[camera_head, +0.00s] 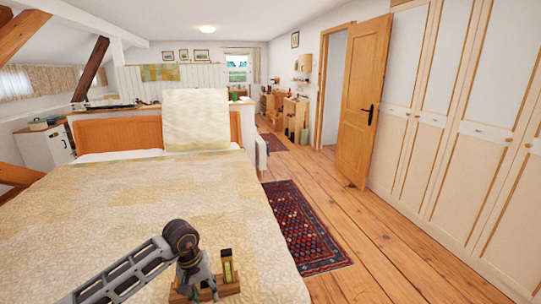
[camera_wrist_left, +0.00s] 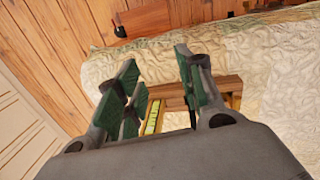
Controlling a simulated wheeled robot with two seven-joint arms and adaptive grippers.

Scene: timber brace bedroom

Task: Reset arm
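My left gripper (camera_head: 197,287) points down over the near part of the bed in the head view, at the end of my left arm. In the left wrist view its green-padded fingers (camera_wrist_left: 156,65) are spread apart, with no object clearly held. A small wooden holder (camera_head: 230,288) sits on the bed right beside and partly behind the gripper. A slim upright item with a yellow-green face (camera_head: 228,268) stands in it. The holder (camera_wrist_left: 170,91) and the yellow-green item (camera_wrist_left: 152,118) also show beyond the fingers in the wrist view, partly hidden by them. My right gripper is not in view.
The bed (camera_head: 100,205) with a patterned cover fills the lower left. A pale pillow (camera_head: 196,118) leans at its headboard. A dark red rug (camera_head: 300,228) lies on the wooden floor, with wardrobes (camera_head: 460,130) and an open door (camera_head: 362,100) at the right.

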